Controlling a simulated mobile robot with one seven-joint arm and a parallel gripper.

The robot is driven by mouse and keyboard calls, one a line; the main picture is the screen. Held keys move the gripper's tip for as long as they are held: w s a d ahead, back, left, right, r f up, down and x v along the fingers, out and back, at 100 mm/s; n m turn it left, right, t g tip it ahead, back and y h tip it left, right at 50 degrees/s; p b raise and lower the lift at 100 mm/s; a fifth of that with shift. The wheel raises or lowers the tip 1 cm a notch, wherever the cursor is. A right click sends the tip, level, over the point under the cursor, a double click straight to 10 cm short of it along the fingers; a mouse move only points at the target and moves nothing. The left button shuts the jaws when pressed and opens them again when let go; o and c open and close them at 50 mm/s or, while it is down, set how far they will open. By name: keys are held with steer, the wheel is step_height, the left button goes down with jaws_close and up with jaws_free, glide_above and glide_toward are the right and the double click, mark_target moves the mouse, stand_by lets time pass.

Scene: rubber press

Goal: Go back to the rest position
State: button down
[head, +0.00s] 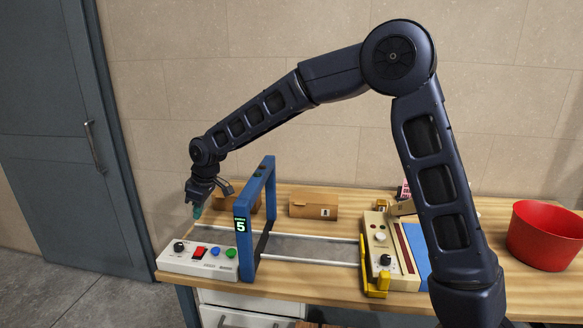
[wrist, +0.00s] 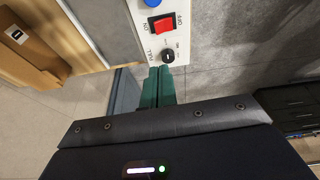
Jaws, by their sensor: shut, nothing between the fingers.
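My gripper (head: 197,211) hangs at the far left end of the bench, behind the white control box (head: 197,262). Its green fingers show in the wrist view (wrist: 158,86), pressed together with nothing between them. The fingertips appear close to the control box's black knob (wrist: 168,56); I cannot tell whether they touch it. A red on/off switch (wrist: 160,24) and a blue button (wrist: 152,3) sit farther along the box. In the head view my arm stretches from the right over the bench.
A blue frame (head: 256,220) showing "5" stands beside the control box, under my forearm. A second panel (head: 380,245) with yellow parts (head: 376,280), a brown box (head: 313,205) and a red bowl (head: 545,235) are on the bench (head: 330,303). A grey door (head: 60,130) is at left.

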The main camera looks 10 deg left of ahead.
steer(key=d+r+m+y, duration=0.2)
steer(key=d+r+m, duration=0.1)
steer(key=d+r, duration=0.8)
steer(key=w+d+r+m+t+h, duration=0.1)
steer(key=w+d+r+m+t, duration=0.15)
steer(key=d, duration=1.05)
steer(key=w+d+r+m+t+h, duration=0.1)
steer(key=w+d+m, duration=0.3)
steer(key=d, duration=1)
steer(key=s+d+f+m+h, duration=0.1)
steer(key=s+d+m, duration=0.2)
steer(key=d, duration=0.6)
steer(key=s+d+f+m+h, duration=0.1)
steer(key=s+d+m, duration=0.2)
steer(key=d, duration=0.7)
steer(key=s+d+f+m+h, duration=0.1)
steer(key=s+d+m, duration=0.2)
steer(key=d, duration=0.7)
steer(key=shift+s+d+t, duration=0.25)
steer(key=shift+s+t, duration=0.2)
steer(key=shift+s, duration=0.75)
